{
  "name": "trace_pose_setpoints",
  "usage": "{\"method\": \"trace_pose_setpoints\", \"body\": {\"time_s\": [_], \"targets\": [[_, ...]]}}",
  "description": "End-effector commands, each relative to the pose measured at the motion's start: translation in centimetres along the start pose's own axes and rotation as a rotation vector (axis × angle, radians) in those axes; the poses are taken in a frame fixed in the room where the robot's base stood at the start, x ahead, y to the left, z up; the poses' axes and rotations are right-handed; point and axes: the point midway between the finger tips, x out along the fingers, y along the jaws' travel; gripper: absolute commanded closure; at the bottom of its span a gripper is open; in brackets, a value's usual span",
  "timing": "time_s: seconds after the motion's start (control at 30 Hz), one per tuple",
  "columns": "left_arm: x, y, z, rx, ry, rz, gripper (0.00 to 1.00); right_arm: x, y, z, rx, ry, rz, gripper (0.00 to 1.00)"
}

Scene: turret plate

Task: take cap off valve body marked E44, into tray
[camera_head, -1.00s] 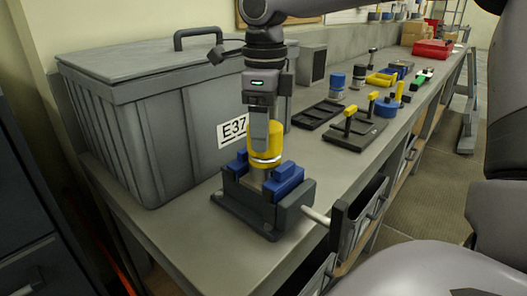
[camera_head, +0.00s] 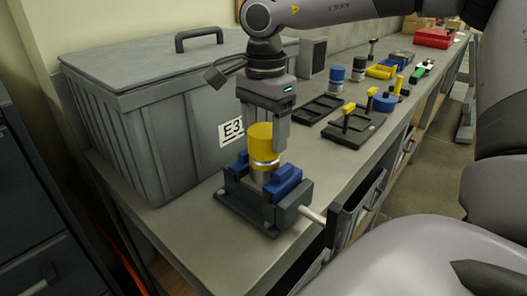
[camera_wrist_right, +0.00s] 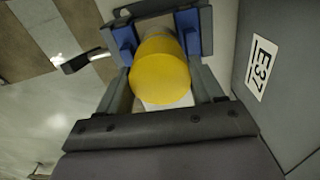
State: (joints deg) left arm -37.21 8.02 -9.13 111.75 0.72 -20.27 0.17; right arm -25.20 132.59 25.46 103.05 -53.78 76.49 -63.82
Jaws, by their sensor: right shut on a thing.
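A yellow cap (camera_head: 261,143) sits upright on a silver valve body (camera_head: 262,175), which stands between the blue jaws of a grey vise (camera_head: 262,212). My right gripper (camera_head: 262,135) comes down from above with a finger on each side of the cap, shut on it. In the right wrist view the round yellow cap top (camera_wrist_right: 160,72) lies between the fingers. No E44 mark shows on the valve body. A shallow black tray (camera_head: 322,108) lies on the bench behind and right of the vise. My left gripper is not in view.
A large grey lidded box (camera_head: 150,130) with a label, which reads E37 in the right wrist view (camera_wrist_right: 262,68), stands close left of the vise. A black stand with yellow-handled parts (camera_head: 355,127), blue-topped jars (camera_head: 337,78) and a red case (camera_head: 432,40) stand farther back.

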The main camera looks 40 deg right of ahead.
Motion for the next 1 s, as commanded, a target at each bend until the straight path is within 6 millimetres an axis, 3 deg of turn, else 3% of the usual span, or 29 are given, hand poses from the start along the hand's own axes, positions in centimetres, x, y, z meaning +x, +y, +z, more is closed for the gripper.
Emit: {"method": "trace_pose_setpoints", "body": {"time_s": [1.0], "targets": [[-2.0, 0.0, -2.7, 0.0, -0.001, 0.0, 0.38, -5.2, 0.0, 0.0, 0.004, 0.0, -0.002, 0.6]]}}
